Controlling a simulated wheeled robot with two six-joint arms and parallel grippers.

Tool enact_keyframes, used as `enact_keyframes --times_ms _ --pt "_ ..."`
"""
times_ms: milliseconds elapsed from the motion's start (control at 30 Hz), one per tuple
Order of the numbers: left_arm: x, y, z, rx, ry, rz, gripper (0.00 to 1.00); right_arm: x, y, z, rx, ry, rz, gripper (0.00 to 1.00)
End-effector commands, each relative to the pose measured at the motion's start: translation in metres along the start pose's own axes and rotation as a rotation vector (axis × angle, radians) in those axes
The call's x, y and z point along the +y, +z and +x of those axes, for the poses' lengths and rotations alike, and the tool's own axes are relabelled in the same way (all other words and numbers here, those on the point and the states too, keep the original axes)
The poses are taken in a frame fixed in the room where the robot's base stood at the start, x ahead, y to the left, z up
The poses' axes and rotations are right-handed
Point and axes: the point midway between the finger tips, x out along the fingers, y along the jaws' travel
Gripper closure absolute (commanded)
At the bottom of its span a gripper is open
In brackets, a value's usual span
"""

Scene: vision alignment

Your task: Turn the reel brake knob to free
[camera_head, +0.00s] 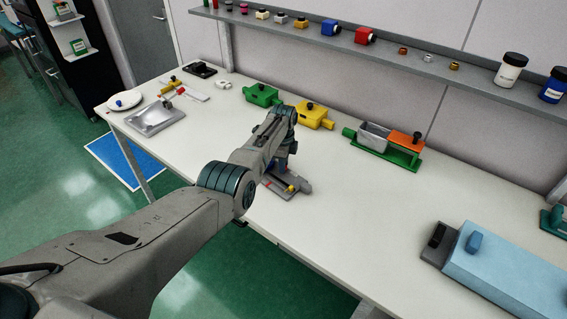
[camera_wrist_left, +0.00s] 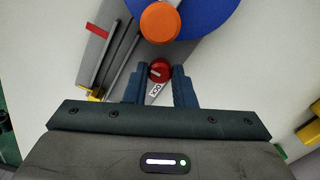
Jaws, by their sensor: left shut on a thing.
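The red brake knob (camera_wrist_left: 158,70) shows in the left wrist view, with a pale line on its face. My left gripper (camera_wrist_left: 159,77) has its two blue-grey fingers on either side of it and is shut on it. A small white label (camera_wrist_left: 155,91) with dark marks lies between the fingers. Behind the knob are the blue reel (camera_wrist_left: 205,14) and its orange hub (camera_wrist_left: 160,22). In the head view the grey reel base (camera_head: 287,189) stands near the table's front edge, and my left arm hides most of the reel and the knob. My right gripper is not in view.
Behind my left gripper stand a green box (camera_head: 261,95), a yellow box (camera_head: 314,116) and a green tray with an orange block (camera_head: 405,140). A light-blue case (camera_head: 510,265) is at the right. The white table (camera_head: 380,215) is bare between the reel base and this case.

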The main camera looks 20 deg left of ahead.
Motion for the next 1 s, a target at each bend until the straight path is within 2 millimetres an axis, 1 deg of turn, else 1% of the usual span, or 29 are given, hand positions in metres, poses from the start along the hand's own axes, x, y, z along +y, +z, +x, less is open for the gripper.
enact_keyframes --times_ms 367,400,500,833,933,1000 --pt "-0.001 0.0 -0.001 0.0 -0.002 0.004 1.0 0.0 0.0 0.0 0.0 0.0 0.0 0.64" --pt "-0.001 0.0 -0.001 0.0 -0.002 0.004 0.73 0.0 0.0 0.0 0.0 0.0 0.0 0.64" --pt "-0.001 0.0 -0.001 0.0 -0.001 0.004 0.55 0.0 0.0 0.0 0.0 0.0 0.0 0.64" --pt "0.0 0.0 -0.003 0.0 -0.001 0.003 0.55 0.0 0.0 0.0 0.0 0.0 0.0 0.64" --pt "-0.001 0.0 -0.01 0.0 -0.003 0.003 0.55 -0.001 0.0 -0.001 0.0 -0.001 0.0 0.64" --pt "-0.001 0.0 -0.019 0.0 -0.004 0.003 0.55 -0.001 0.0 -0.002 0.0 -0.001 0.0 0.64"
